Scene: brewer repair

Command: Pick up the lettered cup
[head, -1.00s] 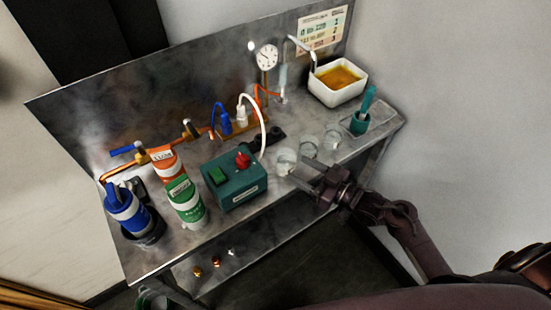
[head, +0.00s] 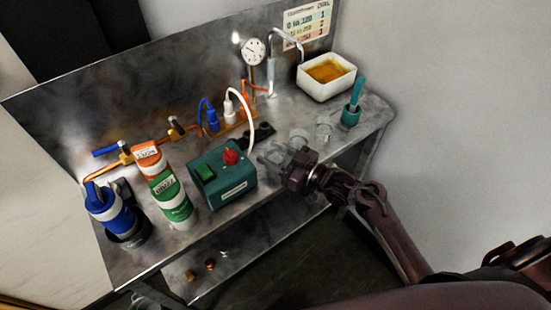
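Three small clear glass cups stand in a row near the bench's front right: a near one (head: 272,153), a middle one (head: 299,137) and a far one (head: 324,130). No lettering can be made out on any of them, so I cannot tell which is the lettered cup. My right gripper (head: 277,164) reaches in from the right at the near cup. Its fingers overlap that cup in the picture and are hard to separate from the glass. I cannot tell whether they touch it or are shut. My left gripper is out of view.
A teal box (head: 224,180) with a red knob stands left of the near cup. A green and orange tube (head: 168,190) and a blue bottle (head: 110,212) stand further left.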

